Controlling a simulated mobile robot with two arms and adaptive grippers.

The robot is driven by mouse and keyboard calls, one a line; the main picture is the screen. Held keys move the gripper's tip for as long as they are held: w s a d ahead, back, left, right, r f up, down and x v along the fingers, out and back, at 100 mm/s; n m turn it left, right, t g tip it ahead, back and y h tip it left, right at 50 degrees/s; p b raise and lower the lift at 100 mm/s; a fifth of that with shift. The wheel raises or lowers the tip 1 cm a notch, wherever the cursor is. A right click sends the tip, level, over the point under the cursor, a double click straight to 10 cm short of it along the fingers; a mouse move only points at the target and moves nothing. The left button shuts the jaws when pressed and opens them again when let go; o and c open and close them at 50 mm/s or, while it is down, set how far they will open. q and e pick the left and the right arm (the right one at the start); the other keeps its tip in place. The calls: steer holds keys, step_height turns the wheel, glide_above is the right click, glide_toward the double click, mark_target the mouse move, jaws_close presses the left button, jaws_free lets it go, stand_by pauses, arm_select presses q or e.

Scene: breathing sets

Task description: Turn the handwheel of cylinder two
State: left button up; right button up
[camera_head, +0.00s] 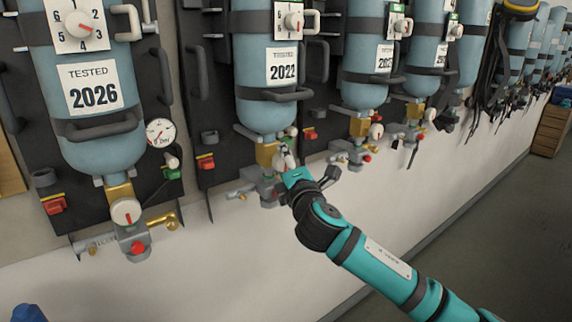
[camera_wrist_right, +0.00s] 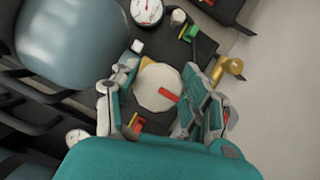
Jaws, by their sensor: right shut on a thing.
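The second cylinder (camera_head: 262,100) from the left is blue, with a "TESTED 2022" label, strapped upright to a dark wall plate. In the wrist view, its handwheel (camera_wrist_right: 150,95) is a round white disc with a red mark pointing right. My right gripper (camera_head: 284,162) reaches the cylinder's valve from the lower right. In the wrist view, its fingers (camera_wrist_right: 160,88) stand on either side of the handwheel and are shut on it. In the head view the gripper hides most of this handwheel. My left gripper is not in view.
The first cylinder (camera_head: 100,140), labelled 2026, has its own white handwheel (camera_head: 126,212) and a gauge (camera_head: 160,132). More cylinders line the wall to the right. Grey handles, brass fittings and red knobs stick out around the valves. The floor (camera_head: 480,210) at right is clear.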

stand_by(0.5)
steer(key=o, duration=1.2)
steer(key=shift+c, duration=0.2)
steer(key=v, duration=1.2)
steer(key=shift+w+d+f, duration=0.1)
steer(key=shift+f, duration=0.05)
